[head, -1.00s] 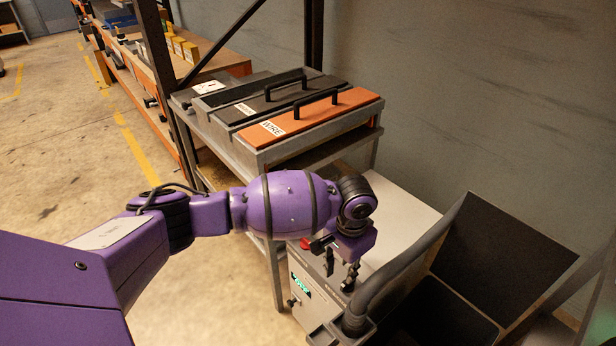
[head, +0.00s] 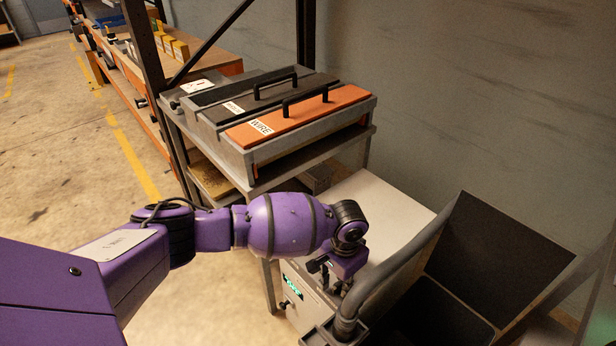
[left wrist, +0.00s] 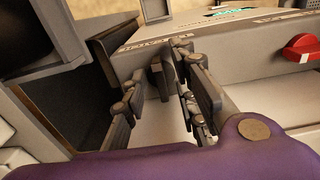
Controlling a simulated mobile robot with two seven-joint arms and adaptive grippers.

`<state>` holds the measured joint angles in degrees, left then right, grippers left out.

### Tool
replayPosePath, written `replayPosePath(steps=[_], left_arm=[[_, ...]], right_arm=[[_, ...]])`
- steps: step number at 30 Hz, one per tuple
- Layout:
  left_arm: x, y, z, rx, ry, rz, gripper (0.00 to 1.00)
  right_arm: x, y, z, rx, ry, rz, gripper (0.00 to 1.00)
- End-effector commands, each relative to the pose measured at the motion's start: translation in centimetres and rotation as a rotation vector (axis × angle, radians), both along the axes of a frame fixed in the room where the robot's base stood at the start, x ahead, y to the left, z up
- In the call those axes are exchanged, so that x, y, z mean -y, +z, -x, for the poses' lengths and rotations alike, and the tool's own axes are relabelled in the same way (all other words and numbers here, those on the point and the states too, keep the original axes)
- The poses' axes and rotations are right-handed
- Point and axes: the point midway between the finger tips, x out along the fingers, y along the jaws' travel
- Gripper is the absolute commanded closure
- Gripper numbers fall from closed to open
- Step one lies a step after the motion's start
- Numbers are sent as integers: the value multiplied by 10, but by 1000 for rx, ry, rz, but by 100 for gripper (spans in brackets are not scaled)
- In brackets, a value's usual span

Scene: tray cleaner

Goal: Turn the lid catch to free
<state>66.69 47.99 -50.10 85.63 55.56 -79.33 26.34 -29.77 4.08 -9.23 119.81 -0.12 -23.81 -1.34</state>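The white-topped cleaner cabinet (head: 384,205) stands against the wall in the head view. My left gripper (head: 331,284) is over its front edge, pointing down and partly hidden by my wrist. In the left wrist view, my left gripper's dark fingers (left wrist: 164,95) are spread apart. A small dark grey upright piece (left wrist: 157,78), perhaps the lid catch, shows between and beyond them at the cabinet's edge. I cannot tell whether a finger touches it. A red knob (left wrist: 302,47) is on the right of that view. My right gripper is out of view.
A grey hose (head: 400,272) rises right of my gripper, beside a dark open panel (head: 497,255). A metal rack (head: 250,174) with an orange lidded box marked WIRE (head: 300,117) stands behind my arm. The floor at left is clear.

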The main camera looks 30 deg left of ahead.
Motion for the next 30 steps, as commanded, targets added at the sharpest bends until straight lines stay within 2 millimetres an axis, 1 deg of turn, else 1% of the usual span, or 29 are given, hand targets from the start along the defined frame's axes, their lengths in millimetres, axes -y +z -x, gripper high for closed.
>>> replayPosePath(steps=[2, 3, 6, 9, 16, 20, 26, 30], left_arm=[[1, 3, -3, 6, -1, 1, 73], [1, 3, -3, 6, -1, 1, 76], [1, 3, -3, 6, -1, 1, 89], [1, 3, -3, 6, -1, 1, 100], [1, 3, -3, 6, 1, 1, 100], [1, 4, -3, 5, 19, 1, 100], [2, 7, -3, 5, 102, 3, 100], [3, 9, -3, 6, 203, 4, 100]], right_arm=[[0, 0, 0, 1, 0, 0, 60], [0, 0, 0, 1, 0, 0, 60], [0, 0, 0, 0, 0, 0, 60], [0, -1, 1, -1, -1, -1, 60], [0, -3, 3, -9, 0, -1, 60], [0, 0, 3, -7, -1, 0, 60], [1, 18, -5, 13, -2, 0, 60], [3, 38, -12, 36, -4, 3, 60]])
